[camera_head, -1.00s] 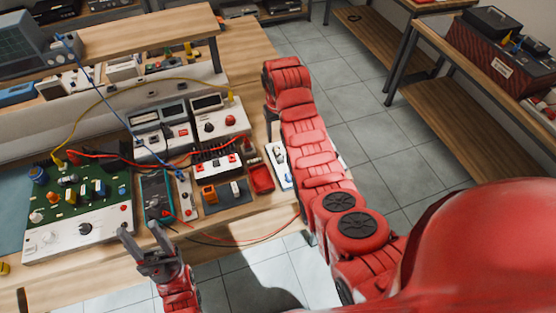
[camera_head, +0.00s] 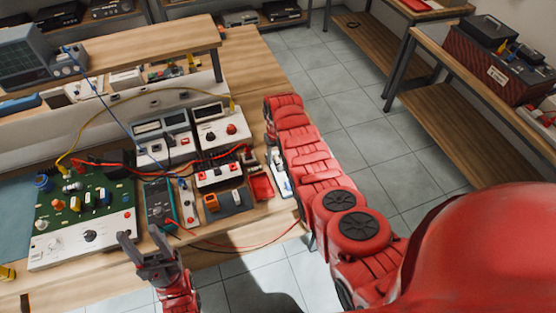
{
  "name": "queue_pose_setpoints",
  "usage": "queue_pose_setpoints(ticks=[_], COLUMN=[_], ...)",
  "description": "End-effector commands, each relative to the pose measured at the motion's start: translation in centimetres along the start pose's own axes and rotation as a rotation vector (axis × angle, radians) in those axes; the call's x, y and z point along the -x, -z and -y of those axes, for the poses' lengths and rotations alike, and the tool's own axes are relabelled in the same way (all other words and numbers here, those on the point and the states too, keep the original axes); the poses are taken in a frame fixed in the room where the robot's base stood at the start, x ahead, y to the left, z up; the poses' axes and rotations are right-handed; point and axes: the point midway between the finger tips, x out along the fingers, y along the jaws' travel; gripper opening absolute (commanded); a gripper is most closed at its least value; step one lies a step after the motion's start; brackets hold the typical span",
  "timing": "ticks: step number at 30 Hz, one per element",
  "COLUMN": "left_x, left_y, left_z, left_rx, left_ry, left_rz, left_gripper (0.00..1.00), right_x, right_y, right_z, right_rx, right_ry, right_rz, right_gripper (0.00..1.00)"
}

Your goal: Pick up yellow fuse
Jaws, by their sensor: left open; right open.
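A green circuit board (camera_head: 106,222) on a white panel lies on the workbench at the left. A small upright yellow part (camera_head: 75,204) stands on it among blue, white and dark parts; it may be the yellow fuse, but it is too small to be sure. A second small yellow piece (camera_head: 7,273) lies at the bench's left edge. My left gripper (camera_head: 140,239) is open and empty, in front of the board's lower right corner, apart from both yellow pieces. My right arm (camera_head: 312,165) reaches up along the bench's right side; its gripper is hidden.
A teal multimeter (camera_head: 158,204), a grey tray with an orange part (camera_head: 234,201) and a red box (camera_head: 261,186) stand right of the board. Meters (camera_head: 160,137) stand behind. Yellow, blue and red cables cross the bench. Floor shows at the right.

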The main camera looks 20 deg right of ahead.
Motion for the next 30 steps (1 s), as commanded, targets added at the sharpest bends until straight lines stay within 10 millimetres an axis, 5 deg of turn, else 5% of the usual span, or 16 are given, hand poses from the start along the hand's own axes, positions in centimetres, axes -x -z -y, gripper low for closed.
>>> queue_pose_setpoints(ticks=[7, 16, 30], left_x=[0.0, 0.01, 0.07], left_y=[0.0, 0.0, -0.01], left_z=[0.0, 0.0, 0.0], left_rx=[0.0, 0.0, 0.0], left_ry=[0.0, 0.0, 0.0], left_rz=[0.0, 0.0, 0.0], left_gripper=[0.53, 0.53, 0.53], right_x=[-0.06, -0.05, 0.01], right_y=[0.02, 0.03, 0.07], right_z=[-0.01, -0.01, -0.01], right_rx=[0.0, 0.0, 0.0], right_ry=[0.0, 0.0, -0.001], right_rz=[-0.001, -0.001, -0.003], right_gripper=[0.52, 0.0, 0.0])
